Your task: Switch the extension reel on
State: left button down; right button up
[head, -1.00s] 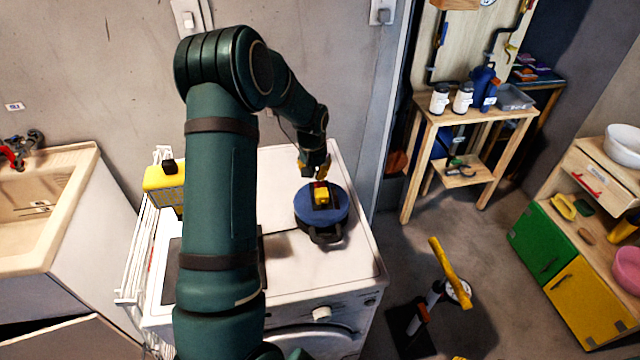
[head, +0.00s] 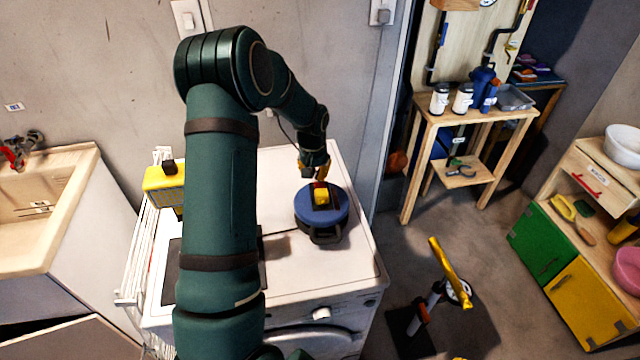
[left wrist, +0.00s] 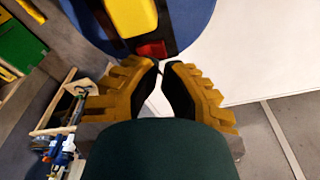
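The extension reel (head: 335,212) is a round blue drum with a yellow block and a dark strip on top, standing on the white washing machine. A small red switch (left wrist: 152,50) shows in the left wrist view on the dark strip, beside the yellow block (left wrist: 133,15). I cannot tell whether the switch is on or off. My left gripper (head: 318,176) is at the reel's back edge. In the left wrist view its fingertips (left wrist: 161,68) are almost together, with nothing between them, just short of the red switch; contact cannot be made out. My right gripper is not in view.
A yellow box (head: 163,180) stands left of my arm by a white rack (head: 135,262). The wall is close behind the washing machine (head: 350,265). A wooden shelf table (head: 470,112) with bottles stands at the back right. A yellow-topped pole (head: 450,272) stands on the floor.

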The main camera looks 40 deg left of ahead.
aim_at(315, 184)
pick_arm(q)
jog(key=shift+f+b, duration=1.35)
jog(key=shift+f, duration=0.55)
dwell(1.0)
jog(key=shift+r, duration=0.1)
jog(key=shift+r+p, duration=2.25)
jog(key=shift+r, duration=1.2)
jog(key=shift+f, duration=0.1)
